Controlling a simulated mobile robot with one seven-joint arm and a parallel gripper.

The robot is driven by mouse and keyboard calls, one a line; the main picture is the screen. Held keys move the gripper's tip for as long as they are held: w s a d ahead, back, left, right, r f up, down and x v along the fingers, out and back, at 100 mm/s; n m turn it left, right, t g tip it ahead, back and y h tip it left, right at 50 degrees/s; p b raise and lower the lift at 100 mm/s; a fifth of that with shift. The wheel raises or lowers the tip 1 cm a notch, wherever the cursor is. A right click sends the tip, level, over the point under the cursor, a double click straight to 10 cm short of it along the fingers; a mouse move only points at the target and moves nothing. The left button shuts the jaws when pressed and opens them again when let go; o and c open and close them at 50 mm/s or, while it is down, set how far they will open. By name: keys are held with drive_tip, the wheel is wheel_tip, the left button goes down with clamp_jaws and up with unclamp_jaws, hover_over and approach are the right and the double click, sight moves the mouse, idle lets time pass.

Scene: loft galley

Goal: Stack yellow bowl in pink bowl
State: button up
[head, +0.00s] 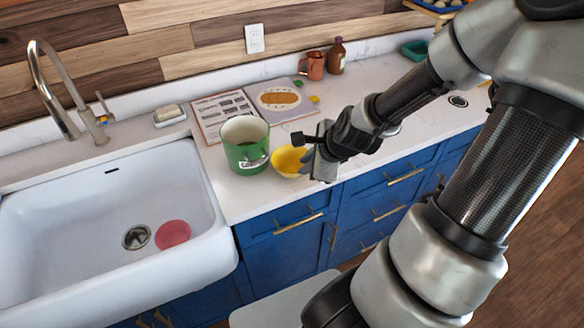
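The yellow bowl (287,161) stands upright on the white counter, just right of a large green pot. The pink bowl (173,235) appears as a round pink shape on the sink floor, right of the drain; I cannot make out its depth. My gripper (309,156) is at the right side of the yellow bowl and covers part of its rim. I cannot tell whether the fingers touch the rim or have closed on it.
The green pot (245,154) stands close to the yellow bowl's left. The white sink (60,215) has a raised rim and a tall faucet (52,85) behind it. A recipe sheet (222,108), copper mug (315,66) and brown bottle (337,56) are farther back.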

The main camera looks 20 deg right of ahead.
sight(291, 175)
drive_tip(key=b+x, duration=0.2)
drive_tip(key=x, duration=0.5)
drive_tip(key=shift+f, duration=0.35)
drive_tip(key=shift+b+x, duration=0.65)
drive_tip(key=shift+x, duration=2.35)
drive_tip(key=shift+d, duration=0.15)
drive_tip(key=shift+c, duration=0.4)
clamp_jaws()
drive_tip(key=shift+r, duration=0.15)
